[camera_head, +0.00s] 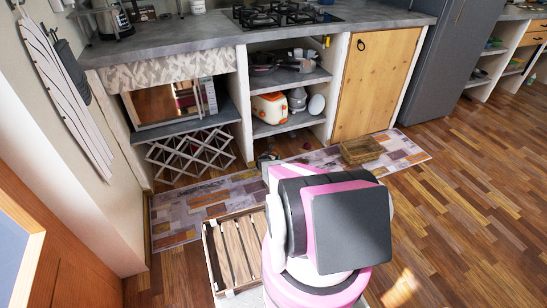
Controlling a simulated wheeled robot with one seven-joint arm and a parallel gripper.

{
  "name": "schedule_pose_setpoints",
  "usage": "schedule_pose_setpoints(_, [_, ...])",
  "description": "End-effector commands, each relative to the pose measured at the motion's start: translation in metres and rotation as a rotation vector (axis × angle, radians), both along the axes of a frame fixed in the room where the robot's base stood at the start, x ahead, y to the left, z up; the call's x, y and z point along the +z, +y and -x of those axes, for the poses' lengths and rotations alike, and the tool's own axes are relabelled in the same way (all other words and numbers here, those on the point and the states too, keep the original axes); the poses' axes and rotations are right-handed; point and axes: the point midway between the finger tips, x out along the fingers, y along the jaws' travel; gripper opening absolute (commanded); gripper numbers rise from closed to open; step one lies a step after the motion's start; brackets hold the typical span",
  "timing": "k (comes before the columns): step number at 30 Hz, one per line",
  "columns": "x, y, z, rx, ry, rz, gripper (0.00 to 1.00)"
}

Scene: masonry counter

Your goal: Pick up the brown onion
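I cannot make out a brown onion anywhere in this view. My own pink, white and dark grey arm fills the lower middle and hides part of the floor and rug.
A slatted wooden crate (238,251) stands left of my arm. A patterned rug (200,211) with a brown woven box (361,150) lies before the counter (190,37). The shelves hold a toaster (269,108) and pans. Wooden floor is clear at right.

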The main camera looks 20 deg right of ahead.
Motion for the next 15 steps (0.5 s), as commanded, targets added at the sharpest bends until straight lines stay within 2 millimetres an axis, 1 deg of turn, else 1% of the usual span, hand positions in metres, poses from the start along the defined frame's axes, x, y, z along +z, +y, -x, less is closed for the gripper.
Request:
schedule_pose_setpoints(1, [-0.0035, -0.0042, -0.0054, 0.0, 0.0, 0.0, 0.91])
schedule_pose_setpoints(2, [-0.0039, -0.0054, -0.0064, 0.0, 0.0, 0.0, 0.91])
schedule_pose_setpoints(8, [-0.0034, -0.0062, -0.0061, 0.0, 0.0, 0.0, 0.91])
schedule_pose_setpoints(9, [-0.0034, -0.0062, -0.0061, 0.0, 0.0, 0.0, 0.88])
schedule_pose_setpoints(11, [-0.0033, -0.0061, -0.0059, 0.0, 0.0, 0.0, 0.69])
schedule_pose_setpoints(12, [-0.0033, -0.0062, -0.0059, 0.0, 0.0, 0.0, 0.56])
schedule_pose_setpoints(13, [-0.0033, -0.0061, -0.0059, 0.0, 0.0, 0.0, 0.46])
schedule_pose_setpoints(14, [-0.0033, -0.0061, -0.0059, 0.0, 0.0, 0.0, 0.38])
schedule_pose_setpoints(15, [-0.0033, -0.0061, -0.0059, 0.0, -0.001, -0.001, 0.38])
